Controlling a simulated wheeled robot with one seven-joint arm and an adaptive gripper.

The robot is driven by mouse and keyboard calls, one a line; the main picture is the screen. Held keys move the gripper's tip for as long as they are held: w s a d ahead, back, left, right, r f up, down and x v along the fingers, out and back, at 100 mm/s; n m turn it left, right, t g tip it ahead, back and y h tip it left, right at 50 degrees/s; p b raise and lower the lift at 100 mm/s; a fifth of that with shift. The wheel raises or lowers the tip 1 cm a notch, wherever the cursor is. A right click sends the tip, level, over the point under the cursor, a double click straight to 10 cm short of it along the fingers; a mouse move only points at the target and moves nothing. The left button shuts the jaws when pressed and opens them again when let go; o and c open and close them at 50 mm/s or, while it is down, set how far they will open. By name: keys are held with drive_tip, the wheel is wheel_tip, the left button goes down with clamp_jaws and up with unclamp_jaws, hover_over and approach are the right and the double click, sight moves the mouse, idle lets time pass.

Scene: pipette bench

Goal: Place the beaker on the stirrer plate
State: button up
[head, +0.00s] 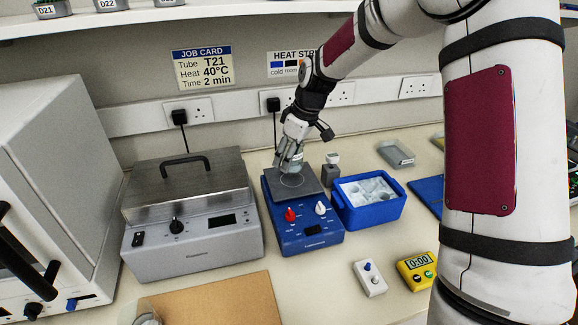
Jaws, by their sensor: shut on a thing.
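The stirrer plate (302,221) is a blue unit with a dark square top, a red knob and a white knob, standing mid-bench. My gripper (290,152) is over the back part of the dark top, pointing down. It is shut on the beaker (291,166), a small clear vessel that is partly hidden by the fingers. The beaker is at or just above the plate's top, behind the pale ring marked there; I cannot tell whether it touches.
A grey lidded bath (193,247) stands left of the stirrer and a blue ice tub (372,213) right of it. A small grey block (331,174) sits behind the tub. A yellow timer (417,271) and white remote (370,278) lie in front. A shelf (200,17) hangs above.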

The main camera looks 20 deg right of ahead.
drive_tip(key=shift+f, duration=1.75)
drive_tip(key=shift+f, duration=0.15)
drive_tip(key=o, duration=1.2)
drive_tip(key=v, duration=1.1)
drive_tip(key=s+a+r+m+h, duration=0.1)
drive_tip(key=s+r+m+h, duration=0.1)
drive_tip(key=s+r, duration=0.6)
drive_tip(key=s+r+m+t, duration=0.2)
drive_tip(key=s+m, duration=0.5)
drive_tip(key=s, duration=1.8)
drive_tip(key=shift+a+t, duration=0.25)
drive_tip(key=shift+t, duration=0.25)
